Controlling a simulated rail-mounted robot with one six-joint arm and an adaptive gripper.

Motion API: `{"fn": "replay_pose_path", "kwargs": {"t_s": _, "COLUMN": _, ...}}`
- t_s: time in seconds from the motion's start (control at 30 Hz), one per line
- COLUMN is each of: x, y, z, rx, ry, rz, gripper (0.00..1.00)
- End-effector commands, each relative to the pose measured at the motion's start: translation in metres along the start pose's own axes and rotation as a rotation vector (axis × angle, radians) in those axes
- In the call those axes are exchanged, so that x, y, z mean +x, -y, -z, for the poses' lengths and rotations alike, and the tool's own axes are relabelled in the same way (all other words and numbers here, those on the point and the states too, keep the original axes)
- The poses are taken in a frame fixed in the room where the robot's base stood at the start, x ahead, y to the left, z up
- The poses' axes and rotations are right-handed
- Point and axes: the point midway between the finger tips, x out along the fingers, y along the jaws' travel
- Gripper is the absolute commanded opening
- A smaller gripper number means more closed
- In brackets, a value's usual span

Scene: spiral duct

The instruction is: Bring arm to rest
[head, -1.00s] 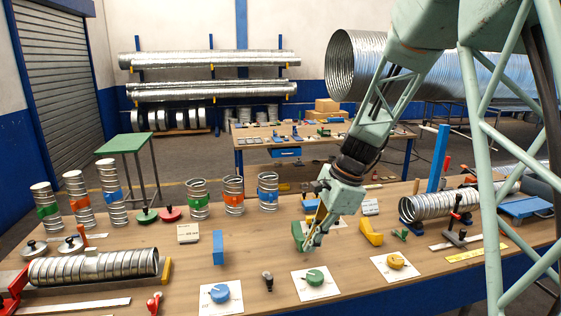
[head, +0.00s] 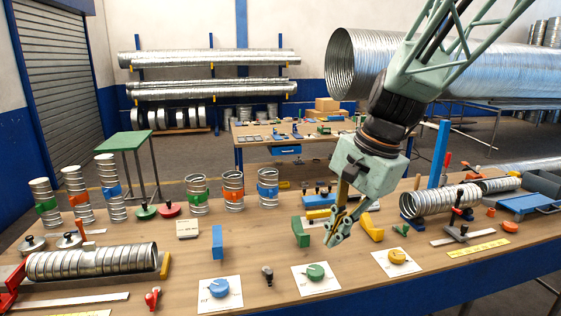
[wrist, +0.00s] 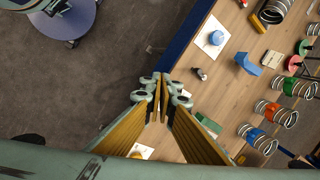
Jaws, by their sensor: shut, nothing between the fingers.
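My gripper (head: 342,232) hangs above the workbench (head: 270,250) in the head view, fingers pointing down, shut and empty. It is right of the green block (head: 300,231) and left of the yellow block (head: 372,228), apart from the bench top as far as I can tell. In the wrist view the fingertips of my gripper (wrist: 161,95) meet near the bench's blue front edge (wrist: 187,45). The fingers hide part of the bench behind them.
Banded duct pieces (head: 233,190) stand along the back. A long spiral duct (head: 92,262) lies at left and a shorter one (head: 440,201) at right. Blue (head: 219,288), green (head: 316,272) and yellow (head: 397,257) knobs sit on white cards. A blue post (head: 439,157) rises at right.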

Motion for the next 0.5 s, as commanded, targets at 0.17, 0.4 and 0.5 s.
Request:
{"fn": "replay_pose_path", "kwargs": {"t_s": 0.17, "x": -0.016, "y": -0.021, "z": -0.013, "rx": -0.082, "ry": -0.023, "rz": 0.0, "gripper": 0.0}}
{"fn": "replay_pose_path", "kwargs": {"t_s": 0.4, "x": -0.035, "y": -0.051, "z": -0.03, "rx": -0.191, "ry": -0.054, "rz": -0.005, "gripper": 0.0}}
{"fn": "replay_pose_path", "kwargs": {"t_s": 0.5, "x": -0.042, "y": -0.063, "z": -0.037, "rx": -0.235, "ry": -0.068, "rz": -0.007, "gripper": 0.0}}
